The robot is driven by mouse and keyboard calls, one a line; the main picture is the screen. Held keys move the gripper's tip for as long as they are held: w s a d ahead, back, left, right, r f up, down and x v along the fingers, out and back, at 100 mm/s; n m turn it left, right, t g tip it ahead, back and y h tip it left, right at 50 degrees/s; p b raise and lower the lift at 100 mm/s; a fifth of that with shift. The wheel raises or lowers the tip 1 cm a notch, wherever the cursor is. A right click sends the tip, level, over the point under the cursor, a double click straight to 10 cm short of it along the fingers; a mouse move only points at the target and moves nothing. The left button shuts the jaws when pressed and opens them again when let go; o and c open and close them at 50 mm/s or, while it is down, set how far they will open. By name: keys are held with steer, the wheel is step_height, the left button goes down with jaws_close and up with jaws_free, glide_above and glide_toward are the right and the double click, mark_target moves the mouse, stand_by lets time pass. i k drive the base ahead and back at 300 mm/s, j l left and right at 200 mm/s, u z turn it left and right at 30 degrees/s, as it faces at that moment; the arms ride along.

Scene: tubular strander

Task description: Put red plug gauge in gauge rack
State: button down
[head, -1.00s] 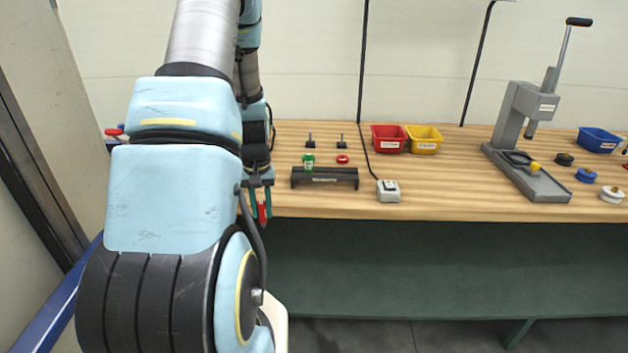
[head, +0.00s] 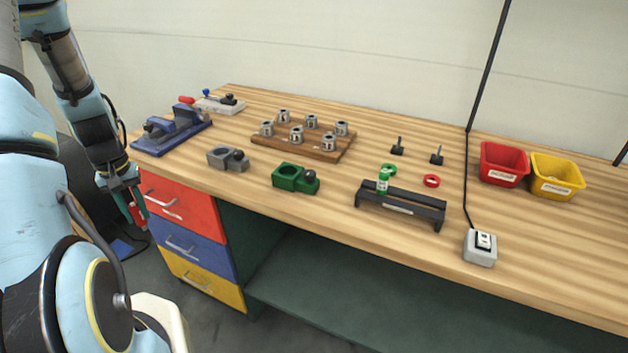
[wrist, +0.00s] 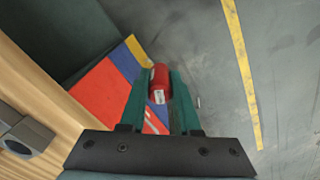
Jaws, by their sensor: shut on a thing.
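The red plug gauge (wrist: 159,84) is between the two green fingers of my gripper (wrist: 160,98) in the wrist view, with a white label on its side. In the head view my gripper (head: 136,212) holds the gauge (head: 138,214) off the bench's front edge at the left, before the drawers. The gauge rack (head: 400,205) is a long black stand with a pale label, near the bench's front edge. A green plug gauge (head: 382,182) stands upright at the rack's left end. The rest of the rack looks empty.
Several metal pieces stand on a wooden board (head: 325,154). A green fixture (head: 295,178), grey fixture (head: 228,158) and blue vise (head: 172,130) sit left of the rack. A switch box (head: 480,248) is to its right.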

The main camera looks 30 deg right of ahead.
mark_target(421, 211)
steer(key=k+l+u, duration=0.35)
steer(key=k+l, duration=0.15)
steer(key=l, duration=0.25)
steer(key=k+l+u, duration=0.35)
steer(key=k+l, duration=0.2)
